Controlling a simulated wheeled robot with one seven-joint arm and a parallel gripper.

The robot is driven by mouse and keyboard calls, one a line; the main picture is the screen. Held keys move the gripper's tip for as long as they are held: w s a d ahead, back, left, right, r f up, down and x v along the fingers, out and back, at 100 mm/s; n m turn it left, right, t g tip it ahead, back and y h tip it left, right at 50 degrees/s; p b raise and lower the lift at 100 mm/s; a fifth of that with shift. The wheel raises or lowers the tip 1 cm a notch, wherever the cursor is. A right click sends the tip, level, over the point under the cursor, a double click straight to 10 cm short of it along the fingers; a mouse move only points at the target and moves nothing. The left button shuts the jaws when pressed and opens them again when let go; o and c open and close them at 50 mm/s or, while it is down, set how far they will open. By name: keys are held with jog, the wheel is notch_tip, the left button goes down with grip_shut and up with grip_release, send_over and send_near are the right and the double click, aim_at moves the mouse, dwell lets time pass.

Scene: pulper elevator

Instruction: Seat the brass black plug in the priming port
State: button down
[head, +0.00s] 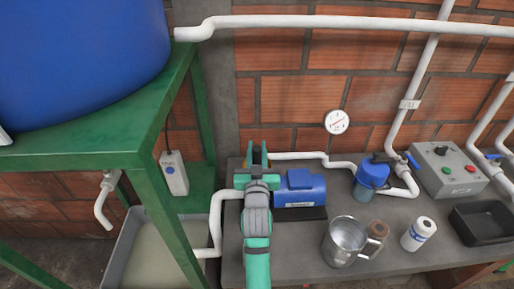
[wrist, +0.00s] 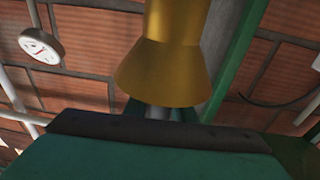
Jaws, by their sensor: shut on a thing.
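My gripper (head: 257,152) points away from my body, just left of the blue pump (head: 300,188) on the grey bench. It is shut on a brass-coloured, flared piece, which I take for the plug (wrist: 165,70). In the wrist view the plug fills the upper middle, a straight part above and a wider cone below, in front of the green fingers. No black part of it shows clearly. In the head view the gripper mostly hides it. I cannot make out the priming port; my gripper and arm cover the left end of the pump.
A blue-topped filter (head: 371,178) and white pipes lie behind. The green stand (head: 158,140) with the blue tank is close on the left.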

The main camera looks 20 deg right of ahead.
jog(key=shift+w+f, duration=0.1)
jog(key=shift+f, duration=0.6)
jog(key=shift+s+f, duration=0.15)
jog(key=shift+s, duration=0.05)
jog(key=c, duration=1.4)
grip_release()
jog(key=shift+w, duration=0.1)
jog(key=shift+f, duration=0.15)
jog(key=r+v, duration=0.1)
jog(key=v, duration=1)
jog(key=shift+f, duration=0.45)
jog(key=shift+w, duration=0.15)
